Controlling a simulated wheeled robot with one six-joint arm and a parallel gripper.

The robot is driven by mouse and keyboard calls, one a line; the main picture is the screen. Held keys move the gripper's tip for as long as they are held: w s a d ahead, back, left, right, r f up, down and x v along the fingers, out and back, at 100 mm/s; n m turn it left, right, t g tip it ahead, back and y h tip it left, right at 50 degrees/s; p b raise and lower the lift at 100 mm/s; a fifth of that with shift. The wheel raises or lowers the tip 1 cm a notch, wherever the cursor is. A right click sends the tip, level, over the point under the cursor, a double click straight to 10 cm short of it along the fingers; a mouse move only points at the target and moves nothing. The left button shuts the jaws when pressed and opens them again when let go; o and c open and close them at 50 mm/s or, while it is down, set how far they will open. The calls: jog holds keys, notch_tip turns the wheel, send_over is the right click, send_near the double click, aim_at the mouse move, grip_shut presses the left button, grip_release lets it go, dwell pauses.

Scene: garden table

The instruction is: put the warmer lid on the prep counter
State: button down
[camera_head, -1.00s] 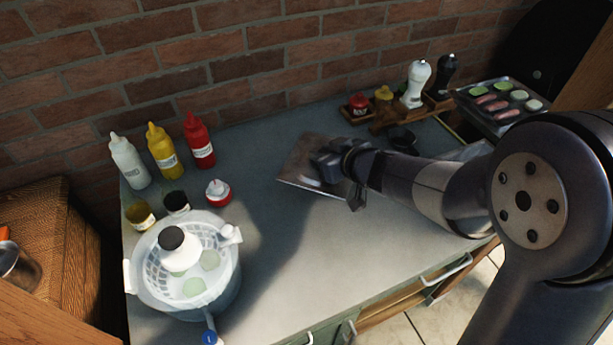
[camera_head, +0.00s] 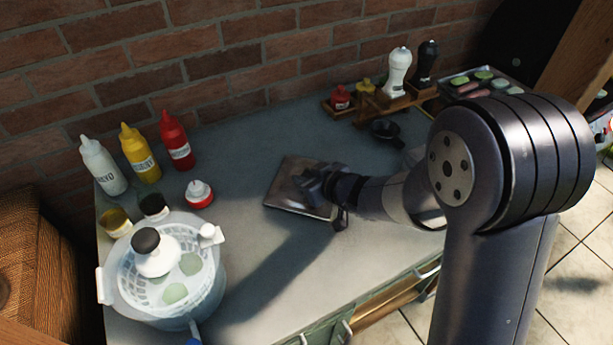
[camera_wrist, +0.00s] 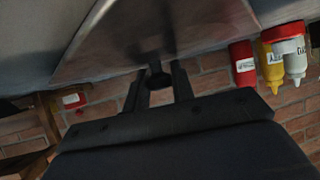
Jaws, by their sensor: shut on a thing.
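The warmer lid is a flat, square, metallic plate (camera_head: 290,186) in the middle of the prep counter (camera_head: 240,255) in the head view. It also shows close up in the wrist view (camera_wrist: 135,38). My gripper (camera_head: 318,186) is at the right part of the lid. In the wrist view, my gripper's two fingers (camera_wrist: 158,82) are closed around the lid's small dark knob. The lid looks nearly level and low over the grey counter top. I cannot tell whether it touches the counter.
A small black bowl (camera_head: 386,132), a wooden condiment rack (camera_head: 372,108) and a food tray (camera_head: 480,85) are at the back right. The front middle is clear.

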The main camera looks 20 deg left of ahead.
jog(key=shift+f, duration=0.15)
jog(key=c, duration=1.2)
grip_release()
jog(key=shift+r, duration=0.2)
jog(key=shift+s+d+r, duration=0.1)
jog(key=shift+d+r, duration=0.1)
jog(key=shift+d, duration=0.05)
jog(key=p+v, duration=0.1)
jog(key=v, duration=1)
jog(key=shift+s+d+p, duration=0.15)
jog(key=shift+d+p, duration=0.05)
jog(key=shift+p, duration=0.2)
